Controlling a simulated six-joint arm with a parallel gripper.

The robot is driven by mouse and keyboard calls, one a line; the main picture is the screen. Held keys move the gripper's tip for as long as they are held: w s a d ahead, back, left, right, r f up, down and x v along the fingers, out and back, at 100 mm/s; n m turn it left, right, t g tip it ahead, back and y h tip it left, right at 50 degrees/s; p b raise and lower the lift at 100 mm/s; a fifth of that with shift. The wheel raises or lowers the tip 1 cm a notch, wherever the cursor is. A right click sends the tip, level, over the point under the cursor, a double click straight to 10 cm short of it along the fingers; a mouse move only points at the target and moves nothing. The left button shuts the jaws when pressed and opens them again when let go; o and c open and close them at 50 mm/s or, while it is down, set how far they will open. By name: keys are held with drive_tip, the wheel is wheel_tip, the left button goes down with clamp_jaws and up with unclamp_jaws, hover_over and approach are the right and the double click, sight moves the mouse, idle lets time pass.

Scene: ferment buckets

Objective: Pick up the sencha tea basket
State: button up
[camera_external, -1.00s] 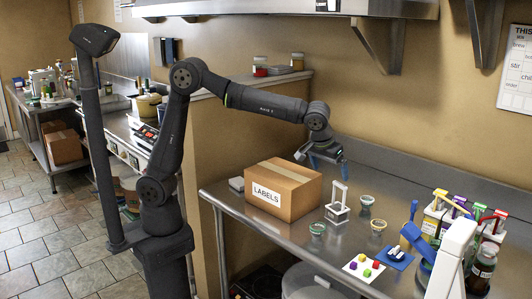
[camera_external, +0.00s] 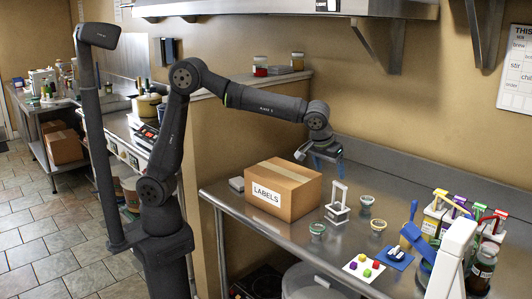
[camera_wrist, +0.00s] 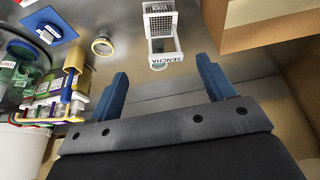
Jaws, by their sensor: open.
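The sencha tea basket (camera_external: 337,213) is a small white basket with a tall upright handle. It stands on the steel counter to the right of the cardboard box. In the wrist view the basket (camera_wrist: 161,24) is near the top centre, with its SENCHA label towards my gripper. My gripper (camera_external: 330,166) hangs above the counter, behind and a little left of the basket. In the wrist view my gripper (camera_wrist: 162,75) shows two blue fingers spread wide apart. Nothing is between them, and the basket lies beyond their tips.
A cardboard box (camera_external: 285,191) marked LABELS stands close left of the basket. Small glass bowls (camera_external: 378,225) stand around it. A blue board (camera_external: 396,260) and a white card with coloured cubes (camera_external: 352,267) lie in front.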

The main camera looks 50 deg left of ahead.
drive_tip(key=c, duration=0.7)
drive_tip(key=shift+o, duration=0.2)
drive_tip(key=n+g+h, duration=0.4)
drive_tip(key=n+g, duration=0.2)
drive_tip(key=n, duration=0.9)
approach(339, 184)
drive_tip(key=x, duration=0.7)
drive_tip(key=shift+d, duration=0.3)
drive_tip(key=shift+a+x, duration=0.15)
drive_tip(key=shift+x, duration=1.2)
drive_tip(key=shift+a+x, duration=0.1)
drive_tip(key=shift+x, duration=1.25)
